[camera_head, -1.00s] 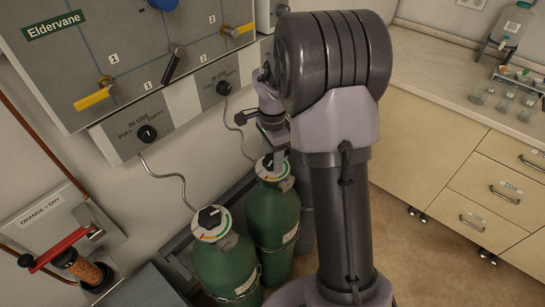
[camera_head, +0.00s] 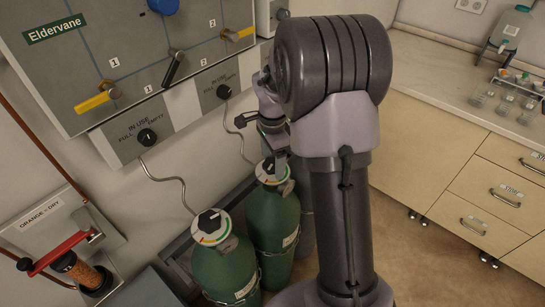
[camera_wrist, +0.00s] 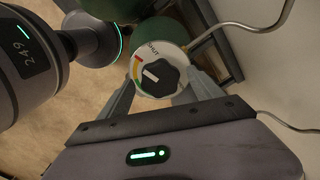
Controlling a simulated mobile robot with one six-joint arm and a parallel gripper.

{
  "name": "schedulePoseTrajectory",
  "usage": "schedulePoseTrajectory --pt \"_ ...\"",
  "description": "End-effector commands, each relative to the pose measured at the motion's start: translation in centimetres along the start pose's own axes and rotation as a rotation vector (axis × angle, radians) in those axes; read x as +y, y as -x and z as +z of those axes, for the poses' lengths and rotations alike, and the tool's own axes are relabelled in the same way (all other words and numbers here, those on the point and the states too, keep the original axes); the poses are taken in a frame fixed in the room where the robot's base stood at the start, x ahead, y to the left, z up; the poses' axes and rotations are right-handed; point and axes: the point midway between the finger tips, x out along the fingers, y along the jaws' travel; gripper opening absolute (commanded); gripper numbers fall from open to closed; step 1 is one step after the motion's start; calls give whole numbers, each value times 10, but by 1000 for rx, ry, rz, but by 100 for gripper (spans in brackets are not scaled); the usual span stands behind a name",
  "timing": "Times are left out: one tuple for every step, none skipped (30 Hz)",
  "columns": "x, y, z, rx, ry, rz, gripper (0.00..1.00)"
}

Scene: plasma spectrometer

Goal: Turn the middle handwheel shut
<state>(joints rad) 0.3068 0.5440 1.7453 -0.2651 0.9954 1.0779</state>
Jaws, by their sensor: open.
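Green cylinders stand in a row below the panel. The middle one's handwheel (camera_head: 271,169) is a black knob on a round, colour-banded dial. In the wrist view this black knob (camera_wrist: 160,76) sits at the centre of the white dial, and its white pointer mark lies toward the coloured arc on the left. The word SHUT is at the dial's upper edge. My gripper (camera_wrist: 160,84) is open, with one finger on each side of the dial. I cannot tell whether either finger touches it. In the head view my arm partly hides the gripper and the cylinder behind.
The front cylinder's handwheel (camera_head: 211,226) is close by on the left. Thin bent metal tubes (camera_head: 176,181) run from the panel (camera_head: 140,60) to the cylinders. A red lever (camera_head: 62,250) juts out at the far left. A drawer cabinet (camera_head: 450,160) stands on the right.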

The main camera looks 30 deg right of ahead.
Motion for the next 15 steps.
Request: schedulePoseTrajectory --pt "0 4 0 0 0 -1 75" --pt "0 7 0 1 0 -2 75" --pt "-1 15 0 0 0 -2 75" --pt "-1 23 0 1 0 -3 75" --pt "-1 32 0 2 1 -4 75" --pt "-1 46 0 2 1 -5 75" --pt "-1 56 0 1 0 -4 75" --pt "-1 68 0 1 -1 -5 75" --pt "-1 82 0 2 0 -5 75" --pt "-1 92 0 2 1 -5 75" --pt "-1 103 0 1 0 -5 75" --pt "-1 116 0 1 -1 -4 75" --pt "-1 124 0 1 0 -4 75" --pt "-1 133 0 2 1 -4 75" --pt "-1 143 0 1 0 -4 75"
